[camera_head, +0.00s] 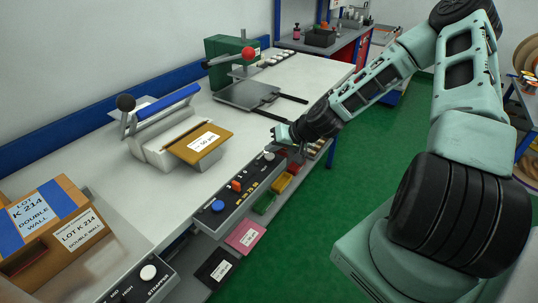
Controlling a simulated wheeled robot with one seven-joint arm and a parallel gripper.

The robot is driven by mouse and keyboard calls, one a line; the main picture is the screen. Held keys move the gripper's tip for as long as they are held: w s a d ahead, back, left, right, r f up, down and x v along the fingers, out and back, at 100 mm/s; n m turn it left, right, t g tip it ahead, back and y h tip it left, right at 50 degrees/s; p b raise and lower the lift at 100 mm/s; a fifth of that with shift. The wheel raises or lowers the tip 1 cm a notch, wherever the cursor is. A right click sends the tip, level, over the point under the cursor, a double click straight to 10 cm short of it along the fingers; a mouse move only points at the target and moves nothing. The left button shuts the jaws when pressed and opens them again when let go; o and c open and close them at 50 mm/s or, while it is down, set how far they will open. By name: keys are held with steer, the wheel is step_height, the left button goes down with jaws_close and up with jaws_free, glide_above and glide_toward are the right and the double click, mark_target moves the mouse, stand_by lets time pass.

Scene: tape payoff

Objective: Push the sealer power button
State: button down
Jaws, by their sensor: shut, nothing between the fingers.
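A dark control panel (205,221) is fixed along the front edge of the white bench. It carries a blue button (218,206), an orange control (236,186) and a pale round button (269,156) at its far end. Its small lettering is too small to read, so I cannot tell which control is the sealer power button. My gripper (279,136) is shut and empty, near the far end of this panel, just beyond the pale button in the picture. I cannot tell whether it touches anything.
A sealer-like machine (155,140) with a blue bar stands behind the panel; a green press (228,58) with a red knob stands farther back. A second panel marked STRAPPER (125,288) and a cardboard box (50,240) are at lower left. Coloured bins (264,204) sit below the bench.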

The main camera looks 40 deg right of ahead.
mark_target(273, 156)
steer(key=shift+f, duration=0.4)
steer(key=shift+f+b, duration=0.3)
steer(key=shift+b, duration=0.1)
steer(key=shift+r, duration=0.15)
stand_by(0.3)
steer(key=shift+r+p, duration=0.6)
steer(key=shift+p, duration=0.05)
step_height(273, 156, up, 6)
steer(key=p, duration=0.5)
stand_by(0.4)
